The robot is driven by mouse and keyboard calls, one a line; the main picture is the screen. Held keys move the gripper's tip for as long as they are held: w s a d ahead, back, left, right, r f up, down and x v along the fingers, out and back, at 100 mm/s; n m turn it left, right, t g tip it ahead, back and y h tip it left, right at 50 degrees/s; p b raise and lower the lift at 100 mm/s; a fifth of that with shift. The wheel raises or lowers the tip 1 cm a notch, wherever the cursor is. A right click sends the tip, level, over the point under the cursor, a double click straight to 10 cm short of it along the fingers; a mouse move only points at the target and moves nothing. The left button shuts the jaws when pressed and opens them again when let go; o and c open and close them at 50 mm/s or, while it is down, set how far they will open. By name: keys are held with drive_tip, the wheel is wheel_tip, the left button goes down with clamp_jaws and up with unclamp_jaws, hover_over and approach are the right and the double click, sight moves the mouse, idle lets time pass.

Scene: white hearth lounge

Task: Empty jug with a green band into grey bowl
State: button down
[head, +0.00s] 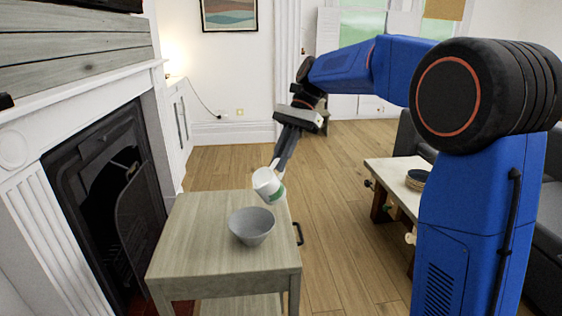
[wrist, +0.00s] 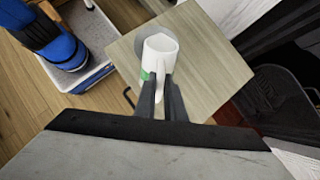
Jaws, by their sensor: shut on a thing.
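The white jug with a green band (head: 267,183) is held above the right back part of the small wooden table, tilted with its top toward the left. My gripper (head: 276,166) is shut on the jug, on the handle side. The wrist view shows the jug (wrist: 160,52) between the fingertips (wrist: 162,84), with some green band at its left. The grey bowl (head: 251,227) stands upright on the table, just below and in front of the jug. In the wrist view the bowl is mostly hidden behind the jug. I see no contents in the jug or bowl.
The wooden table (head: 195,240) has bare room left of the bowl. A fireplace (head: 105,200) stands close on the left. A low white-topped table (head: 395,180) with a dark blue bowl (head: 416,179) is on the right, partly behind my arm. Open wooden floor lies behind.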

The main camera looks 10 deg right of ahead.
sight(273, 164)
drive_tip(key=shift+s+a+r+t+h, duration=0.2)
drive_tip(key=shift+s+t+h, duration=0.1)
drive_tip(key=shift+h, duration=0.1)
drive_tip(key=shift+s+a+f+t+h, duration=0.2)
drive_tip(key=shift+a+f+t+h, duration=0.1)
drive_tip(key=shift+f+t+h, duration=0.35)
drive_tip(key=shift+s+a+f+t+h, duration=0.15)
drive_tip(key=shift+s+a+t+h, duration=0.3)
drive_tip(key=shift+t+h, duration=0.25)
drive_tip(key=shift+d, duration=0.1)
drive_tip(key=shift+s+a+r+t+h, duration=0.15)
drive_tip(key=shift+a+r+t+h, duration=0.1)
drive_tip(key=shift+r, duration=0.2)
drive_tip(key=shift+s+a+r+t, duration=0.1)
drive_tip(key=shift+s+r+t, duration=0.1)
drive_tip(key=shift+t, duration=0.1)
